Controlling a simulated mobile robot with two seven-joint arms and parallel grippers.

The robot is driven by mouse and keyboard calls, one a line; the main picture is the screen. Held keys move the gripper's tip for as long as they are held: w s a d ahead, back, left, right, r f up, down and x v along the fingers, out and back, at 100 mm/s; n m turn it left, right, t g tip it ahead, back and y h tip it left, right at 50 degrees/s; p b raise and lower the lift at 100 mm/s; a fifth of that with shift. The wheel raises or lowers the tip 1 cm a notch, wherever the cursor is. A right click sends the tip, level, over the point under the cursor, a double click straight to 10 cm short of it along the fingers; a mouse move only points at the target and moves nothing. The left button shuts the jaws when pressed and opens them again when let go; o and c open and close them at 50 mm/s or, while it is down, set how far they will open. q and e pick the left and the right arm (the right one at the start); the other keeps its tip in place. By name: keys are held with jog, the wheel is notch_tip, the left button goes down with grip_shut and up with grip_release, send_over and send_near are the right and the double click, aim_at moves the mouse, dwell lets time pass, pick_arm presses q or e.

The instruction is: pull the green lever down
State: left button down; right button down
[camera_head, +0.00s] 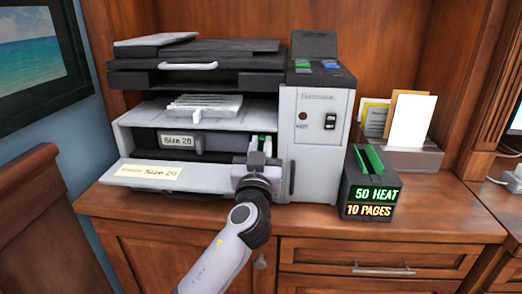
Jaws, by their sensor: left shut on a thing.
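The green lever (266,141) shows as a small green and white piece inside the open front of the grey and black printer (312,165), near the right end of the opening. My left gripper (258,157) is at the lever, in front of the opening, and is shut on it. The gripper hides the lever's lower part and the fingertips' exact contact. My arm comes up from the bottom of the view. My right gripper is not in view.
The printer's lowered front flap (190,176) reads "Size 20", beside my gripper. A black box (369,187) reading "50 HEAT, 10 PAGES" stands right of the printer. A paper holder (408,158) is behind it. Wooden drawers (370,262) lie below the counter.

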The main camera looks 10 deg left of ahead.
pick_arm(q)
jog(key=shift+r, duration=0.1)
jog(key=c, duration=1.3)
grip_release()
jog(key=shift+s, duration=0.15)
jog(key=shift+s+f, duration=0.25)
jog(key=shift+v, duration=3.15)
jog(key=shift+r, duration=0.1)
